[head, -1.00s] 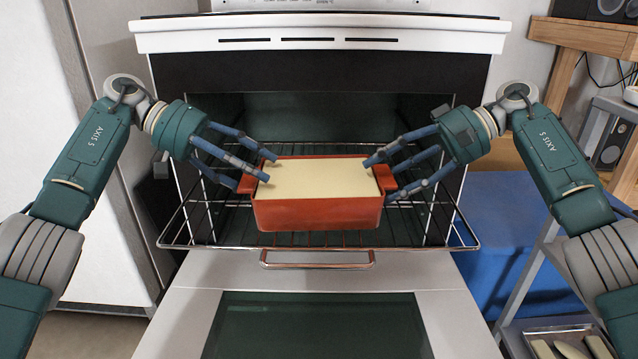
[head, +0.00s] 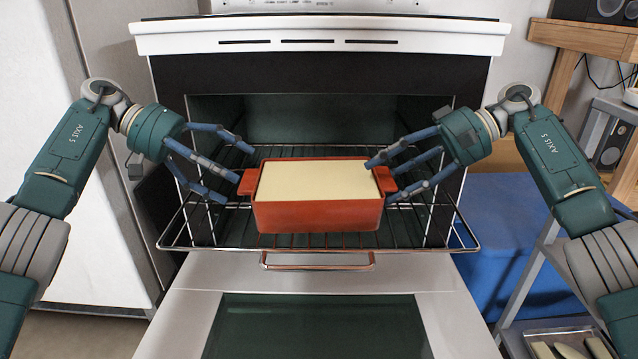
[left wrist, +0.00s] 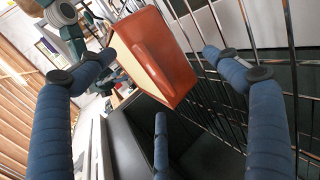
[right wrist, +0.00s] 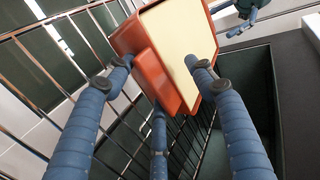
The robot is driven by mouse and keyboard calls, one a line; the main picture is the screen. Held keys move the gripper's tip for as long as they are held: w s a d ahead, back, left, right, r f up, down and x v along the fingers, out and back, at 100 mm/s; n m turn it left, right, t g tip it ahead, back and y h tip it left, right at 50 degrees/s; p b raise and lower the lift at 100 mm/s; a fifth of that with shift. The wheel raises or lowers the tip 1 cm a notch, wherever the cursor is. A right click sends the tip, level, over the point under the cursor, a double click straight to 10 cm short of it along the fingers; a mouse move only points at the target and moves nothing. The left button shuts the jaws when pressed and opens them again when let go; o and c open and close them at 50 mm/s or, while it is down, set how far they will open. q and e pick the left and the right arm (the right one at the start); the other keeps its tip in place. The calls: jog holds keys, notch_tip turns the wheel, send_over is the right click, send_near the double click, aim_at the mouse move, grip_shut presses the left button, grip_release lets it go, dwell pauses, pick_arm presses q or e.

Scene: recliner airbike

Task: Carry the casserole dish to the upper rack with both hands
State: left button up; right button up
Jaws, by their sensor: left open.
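The casserole dish (head: 318,216) is a red-orange rectangular dish with a pale cream top and side handles. It sits level on a pulled-out wire rack (head: 466,236) of the oven. My left gripper (head: 238,163) is open and empty, just left of the left handle; in the left wrist view its fingers spread wide with the dish (left wrist: 172,60) beyond them. My right gripper (head: 375,178) has its fingers closed in around the right handle, one fingertip over the cream top. The right wrist view shows that handle (right wrist: 160,78) between the fingers. The exact finger contact is partly hidden.
The oven door (head: 320,325) is folded down below the rack. A white cabinet (head: 95,200) stands close on the left. At the right are a blue box (head: 500,225), a grey stand and a wooden shelf (head: 585,38). The oven cavity behind the dish is dark.

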pick_arm(q)
jog(key=shift+a+r, duration=0.1)
jog(key=shift+a, duration=0.6)
pick_arm(e)
jog(key=shift+r, duration=0.15)
pick_arm(q)
jog(key=shift+a, duration=0.45)
jog(key=shift+s, duration=0.1)
pick_arm(e)
jog(key=o, duration=0.8)
jog(key=shift+d, duration=0.1)
jog(key=d, duration=0.6)
jog(key=shift+d, duration=0.4)
